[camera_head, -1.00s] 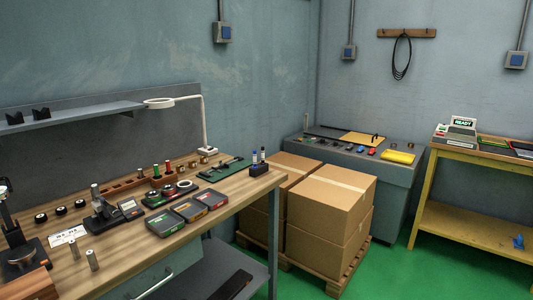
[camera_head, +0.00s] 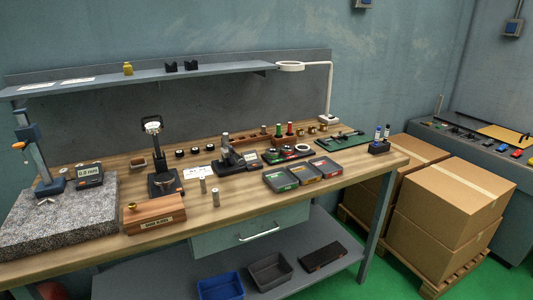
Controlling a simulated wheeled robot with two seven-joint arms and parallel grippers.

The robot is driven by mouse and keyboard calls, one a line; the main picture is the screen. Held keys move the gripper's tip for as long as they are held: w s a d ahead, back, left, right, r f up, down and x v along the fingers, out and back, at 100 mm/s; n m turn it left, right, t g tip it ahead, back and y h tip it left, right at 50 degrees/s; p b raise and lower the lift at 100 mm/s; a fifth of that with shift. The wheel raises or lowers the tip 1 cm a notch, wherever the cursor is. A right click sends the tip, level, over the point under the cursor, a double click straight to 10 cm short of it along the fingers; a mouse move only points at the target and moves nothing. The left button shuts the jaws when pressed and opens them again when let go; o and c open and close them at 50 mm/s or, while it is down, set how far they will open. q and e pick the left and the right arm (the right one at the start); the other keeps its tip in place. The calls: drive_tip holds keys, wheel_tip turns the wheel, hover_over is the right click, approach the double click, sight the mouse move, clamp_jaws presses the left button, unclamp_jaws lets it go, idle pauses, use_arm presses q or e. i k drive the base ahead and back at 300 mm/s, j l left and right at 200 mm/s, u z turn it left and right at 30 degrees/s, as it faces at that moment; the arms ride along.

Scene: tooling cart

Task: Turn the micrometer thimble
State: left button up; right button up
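No clearly recognisable micrometer thimble shows at this size. A dark grey bench instrument (camera_head: 236,160) with an upright cylinder and a small display stands mid-bench; I cannot tell whether it is the micrometer. A dark item on a green mat (camera_head: 340,140) lies at the right of the bench, too small to identify. Neither of my grippers is in view.
The wooden workbench (camera_head: 225,203) holds a granite plate (camera_head: 60,230) with a height gauge, a dial stand (camera_head: 162,180), a wooden block (camera_head: 155,214), several small trays (camera_head: 282,180) and a lamp (camera_head: 330,90). Cardboard boxes (camera_head: 440,200) stand right of it.

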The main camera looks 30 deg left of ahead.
sight(241, 161)
drive_tip(key=i+l+u, duration=0.15)
drive_tip(key=u, duration=0.3)
drive_tip(key=i+l+u, duration=0.2)
drive_tip(key=u, duration=0.3)
